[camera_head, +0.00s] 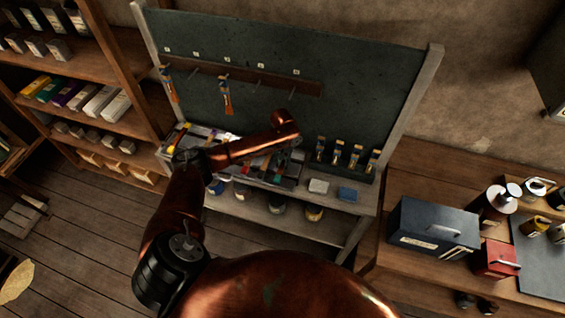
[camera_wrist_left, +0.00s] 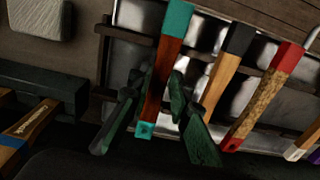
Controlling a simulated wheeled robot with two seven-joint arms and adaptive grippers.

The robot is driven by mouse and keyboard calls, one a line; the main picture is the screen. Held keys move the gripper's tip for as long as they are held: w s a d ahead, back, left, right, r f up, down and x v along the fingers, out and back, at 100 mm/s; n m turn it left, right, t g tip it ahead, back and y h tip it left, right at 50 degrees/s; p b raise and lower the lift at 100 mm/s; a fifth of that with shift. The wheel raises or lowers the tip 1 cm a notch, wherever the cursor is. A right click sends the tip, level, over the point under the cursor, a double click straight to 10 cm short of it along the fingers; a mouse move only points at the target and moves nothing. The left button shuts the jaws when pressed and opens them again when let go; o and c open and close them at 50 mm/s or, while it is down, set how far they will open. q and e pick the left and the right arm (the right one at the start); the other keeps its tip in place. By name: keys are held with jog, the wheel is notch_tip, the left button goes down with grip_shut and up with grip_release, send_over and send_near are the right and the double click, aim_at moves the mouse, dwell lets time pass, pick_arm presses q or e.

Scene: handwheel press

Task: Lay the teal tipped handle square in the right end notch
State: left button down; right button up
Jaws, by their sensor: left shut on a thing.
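The teal tipped handle (camera_wrist_left: 168,62) has a red-brown body with a teal block at each end. In the left wrist view it slants across the left part of a dark two-railed rack (camera_wrist_left: 106,34), which corresponds to the right end in the head view. My left gripper (camera_wrist_left: 158,88) is shut on its body, one finger on each side. I cannot tell whether the handle rests in the end notch or just above it. In the head view my left gripper (camera_head: 295,151) is over the bench, and the arm hides most of the handle. My right gripper is not in view.
Black tipped (camera_wrist_left: 222,75), red tipped (camera_wrist_left: 266,98) and white tipped (camera_wrist_left: 304,144) handles lie beside it in the rack. A pale block (camera_wrist_left: 40,18) lies past the rack's end. A dark holder with several brushes (camera_head: 340,172) stands to the right in the head view.

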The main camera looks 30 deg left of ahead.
pick_arm(q)
jog(key=c, duration=1.7)
grip_release()
jog(key=o, duration=0.4)
notch_tip(320, 180, up, 7)
jog(key=p, duration=0.8)
jog(key=shift+r, duration=0.15)
